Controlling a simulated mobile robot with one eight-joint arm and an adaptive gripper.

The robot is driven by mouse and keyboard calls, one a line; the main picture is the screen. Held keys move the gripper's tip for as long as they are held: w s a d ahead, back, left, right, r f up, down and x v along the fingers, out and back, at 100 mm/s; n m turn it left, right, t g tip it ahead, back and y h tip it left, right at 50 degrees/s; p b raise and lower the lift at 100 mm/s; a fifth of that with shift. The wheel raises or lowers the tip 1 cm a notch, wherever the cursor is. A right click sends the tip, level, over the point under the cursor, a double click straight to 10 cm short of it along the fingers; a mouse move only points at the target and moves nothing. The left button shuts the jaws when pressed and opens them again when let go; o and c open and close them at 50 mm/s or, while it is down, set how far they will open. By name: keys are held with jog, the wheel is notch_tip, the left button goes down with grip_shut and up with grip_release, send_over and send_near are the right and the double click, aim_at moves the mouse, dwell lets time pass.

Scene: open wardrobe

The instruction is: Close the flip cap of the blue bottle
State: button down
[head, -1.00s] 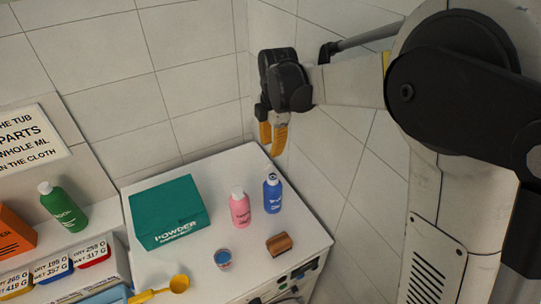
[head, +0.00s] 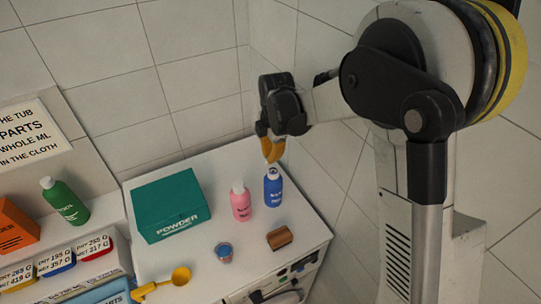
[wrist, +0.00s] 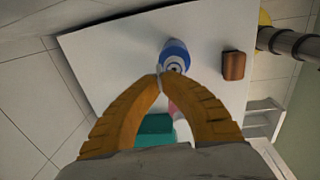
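The blue bottle (head: 273,190) stands upright at the back right of the white top, close to the wall corner. In the wrist view the blue bottle (wrist: 175,52) is seen from above, with a pale round top and a dark spot in it. I cannot tell the exact angle of its flip cap. My gripper (head: 272,157) points down just above the bottle's top. In the wrist view the yellow fingertips of my gripper (wrist: 160,79) meet, with nothing visible between them. They overlap the near edge of the bottle's top; contact is unclear.
A pink bottle (head: 240,203) stands just left of the blue one. A teal powder box (head: 170,206) is further left. A brown block (head: 279,238) and a small blue-lidded jar (head: 224,252) lie in front. Tiled walls are close behind.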

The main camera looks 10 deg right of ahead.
aim_at(271, 166)
dwell(0.3)
jog(key=s+t+y+b, duration=0.1)
jog(key=t+b, duration=0.1)
jog(key=s+d+f+t+b, duration=0.1)
jog(key=b, duration=0.2)
jog(key=shift+t+y, duration=0.4)
jog(key=t+b, duration=0.1)
jog(key=b, duration=0.1)
jog(key=s+t+b, duration=0.1)
jog(key=f+t+y+b, duration=0.1)
jog(key=b, duration=0.1)
jog(key=shift+s+d+f+b, duration=0.1)
jog(key=shift+s+d+b, duration=0.15)
jog(key=shift+b, duration=0.1)
jog(key=t+b, duration=0.1)
jog(key=b, duration=0.2)
jog(key=f+t+y+b, duration=0.1)
jog(key=t+b, duration=0.1)
jog(key=b, duration=0.1)
jog(key=s+f+t+y+b, duration=0.1)
jog(key=t+b, duration=0.1)
jog(key=b, duration=0.1)
jog(key=shift+d, duration=0.25)
jog(key=t+y+b, duration=0.1)
jog(key=t+b, duration=0.1)
jog(key=b, duration=0.2)
jog(key=shift+s+f+b, duration=0.15)
jog(key=shift+b, duration=0.15)
